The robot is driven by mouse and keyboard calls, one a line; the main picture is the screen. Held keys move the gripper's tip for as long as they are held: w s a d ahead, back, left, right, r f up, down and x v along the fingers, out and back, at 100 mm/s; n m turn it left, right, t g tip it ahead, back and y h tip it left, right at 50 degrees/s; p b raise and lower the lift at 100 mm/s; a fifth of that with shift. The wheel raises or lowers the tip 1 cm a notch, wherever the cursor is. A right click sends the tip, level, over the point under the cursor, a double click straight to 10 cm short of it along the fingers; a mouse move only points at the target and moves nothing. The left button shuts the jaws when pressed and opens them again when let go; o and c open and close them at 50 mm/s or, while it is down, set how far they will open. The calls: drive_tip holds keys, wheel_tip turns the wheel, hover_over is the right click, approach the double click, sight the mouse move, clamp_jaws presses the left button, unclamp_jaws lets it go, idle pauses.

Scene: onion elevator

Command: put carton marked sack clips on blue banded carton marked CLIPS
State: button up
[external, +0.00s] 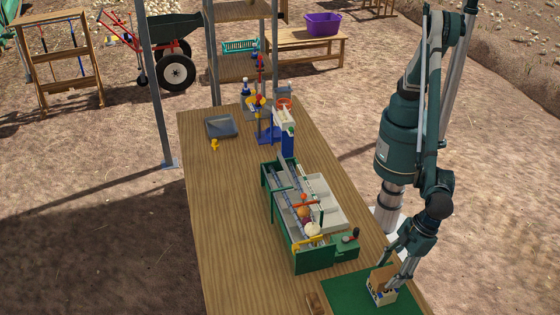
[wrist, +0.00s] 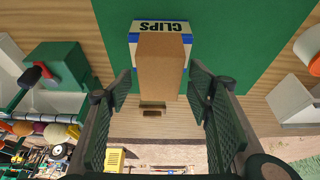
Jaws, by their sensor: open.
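The blue banded carton marked CLIPS (wrist: 160,27) is white with blue bands and lies on a green mat (wrist: 225,30). It also shows at the front right in the external view (external: 381,298). A plain brown carton (wrist: 160,65), with no marking visible, overlaps it and appears to rest on top of it. The brown carton also shows in the external view (external: 378,278), partly behind my gripper. My gripper (wrist: 160,86) is open, with a finger on each side of the brown carton and gaps showing between. In the external view my gripper (external: 392,278) reaches down at the cartons.
A green and grey sorting rack (external: 300,215) with colored items stands mid-table. A blue stand (external: 287,140), a grey tray (external: 221,126) and a yellow figure (external: 214,144) are farther back. The left side of the wooden table (external: 225,220) is clear.

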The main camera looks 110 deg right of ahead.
drive_tip(key=v, duration=1)
drive_tip(key=shift+s+r, duration=0.1)
idle(0.8)
drive_tip(key=w+d+r, duration=0.4)
drive_tip(key=d+r, duration=0.1)
drive_tip(key=d, duration=0.5)
drive_tip(key=w+d+r, duration=0.4)
drive_tip(key=d+r, duration=0.1)
drive_tip(key=d, duration=0.5)
drive_tip(key=w+d+r, duration=0.4)
drive_tip(key=d+r, duration=0.1)
drive_tip(key=d, duration=0.6)
drive_tip(key=s+d+r, duration=0.1)
drive_tip(key=d+r, duration=0.2)
drive_tip(key=d, duration=0.7)
drive_tip(key=d+r, duration=0.2)
drive_tip(key=d, duration=0.9)
drive_tip(key=s+d+f+t, duration=0.1)
drive_tip(key=s+d, duration=0.7)
drive_tip(key=d, duration=0.6)
drive_tip(key=s+d+f+t, duration=0.1)
drive_tip(key=s+d+f, duration=0.1)
drive_tip(key=s+d, duration=0.7)
drive_tip(key=d, duration=0.5)
drive_tip(key=shift+s+t, duration=0.35)
drive_tip(key=shift+t, duration=0.05)
